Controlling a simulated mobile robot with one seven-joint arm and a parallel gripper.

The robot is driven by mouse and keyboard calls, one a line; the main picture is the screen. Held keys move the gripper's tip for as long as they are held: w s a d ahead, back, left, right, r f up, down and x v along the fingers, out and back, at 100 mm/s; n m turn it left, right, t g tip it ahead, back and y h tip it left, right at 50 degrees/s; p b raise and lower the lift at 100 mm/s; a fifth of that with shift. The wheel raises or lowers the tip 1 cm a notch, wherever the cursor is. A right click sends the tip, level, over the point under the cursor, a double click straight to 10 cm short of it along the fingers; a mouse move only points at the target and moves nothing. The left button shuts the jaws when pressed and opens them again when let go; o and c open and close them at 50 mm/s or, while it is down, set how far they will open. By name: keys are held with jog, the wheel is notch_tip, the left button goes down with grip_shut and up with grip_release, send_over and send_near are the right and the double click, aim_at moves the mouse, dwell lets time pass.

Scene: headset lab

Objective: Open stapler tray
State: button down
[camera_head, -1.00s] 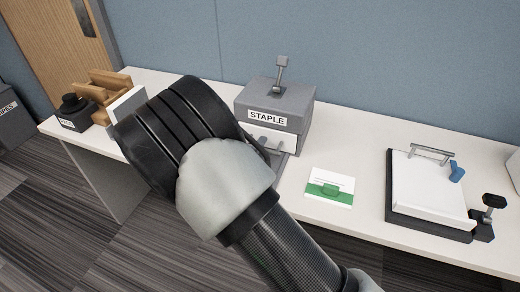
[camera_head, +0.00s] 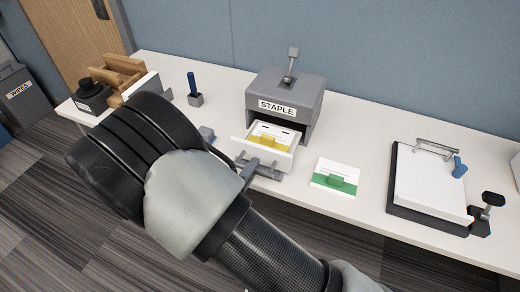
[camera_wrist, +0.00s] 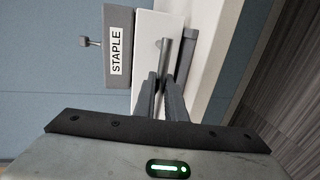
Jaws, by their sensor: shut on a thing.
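The grey stapler box labelled STAPLE (camera_head: 287,93) stands on the white desk with a lever on top. Its white tray (camera_head: 280,154) is slid out at the front, and a yellow card (camera_head: 264,142) shows inside it. In the wrist view the label and the white tray front (camera_wrist: 152,35) appear turned sideways. My gripper (camera_wrist: 162,82) is shut on the grey tray handle (camera_wrist: 163,58), with one finger on each side of it. In the head view my wrist hides most of the gripper in front of the tray.
A white and green card (camera_head: 335,177) lies right of the stapler. A clipboard with paper (camera_head: 428,182) is farther right. A blue pen in a holder (camera_head: 193,88) and wooden trays (camera_head: 118,75) stand left on the desk (camera_head: 360,128).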

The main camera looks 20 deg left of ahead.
jog(key=shift+s, duration=0.35)
jog(key=c, duration=1.8)
grip_release()
jog(key=shift+s, duration=0.1)
jog(key=p+v, duration=0.1)
jog(key=v, duration=1.6)
jog(key=shift+r, duration=0.1)
jog(key=shift+a+p, duration=0.1)
jog(key=shift+p, duration=0.2)
